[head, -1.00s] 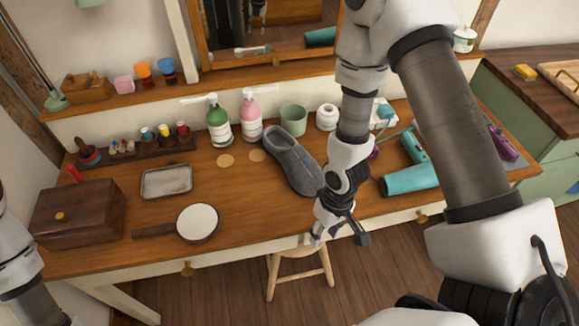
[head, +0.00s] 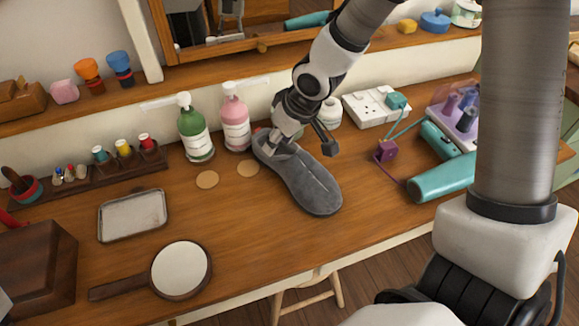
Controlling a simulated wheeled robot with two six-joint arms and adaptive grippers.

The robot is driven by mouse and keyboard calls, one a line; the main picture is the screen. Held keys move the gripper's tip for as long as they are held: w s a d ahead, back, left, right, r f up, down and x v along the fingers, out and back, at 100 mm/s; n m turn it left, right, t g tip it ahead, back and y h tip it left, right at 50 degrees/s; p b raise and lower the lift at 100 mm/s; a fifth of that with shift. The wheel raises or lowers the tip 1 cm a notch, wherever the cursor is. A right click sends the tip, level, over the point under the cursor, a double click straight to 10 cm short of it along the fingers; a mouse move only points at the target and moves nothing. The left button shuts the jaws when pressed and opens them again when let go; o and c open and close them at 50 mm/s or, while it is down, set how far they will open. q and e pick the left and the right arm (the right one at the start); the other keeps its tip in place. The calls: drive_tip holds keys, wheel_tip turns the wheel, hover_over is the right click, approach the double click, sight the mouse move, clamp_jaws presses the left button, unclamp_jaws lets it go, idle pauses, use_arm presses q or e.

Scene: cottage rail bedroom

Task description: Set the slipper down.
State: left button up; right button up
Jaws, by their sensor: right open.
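The grey slipper (head: 308,182) lies on the wooden dressing table (head: 235,220), its open heel end toward the back left and its toe toward the front right. My right gripper (head: 302,140) is open above the slipper's heel end. One finger is at the slipper's opening and the other stands apart to the right of it; I cannot tell whether the first touches it. My left gripper is out of view.
A pink pump bottle (head: 236,122) and a green pump bottle (head: 195,135) stand just left of the slipper, behind two round coasters (head: 207,179). A teal cylinder (head: 443,178) lies to the right. The hand mirror (head: 180,268) lies front left. The table before the slipper is clear.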

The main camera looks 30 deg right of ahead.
sight(272, 167)
drive_tip(key=x, duration=0.3)
drive_tip(key=b+x, duration=0.1)
drive_tip(key=x, duration=0.2)
drive_tip(key=shift+s+a+f, duration=0.1)
drive_tip(key=shift+a+f, duration=0.1)
drive_tip(key=shift+f, duration=0.2)
drive_tip(key=shift+s+r, duration=0.1)
drive_tip(key=shift+s, duration=0.05)
drive_tip(key=shift+c, duration=0.7)
clamp_jaws()
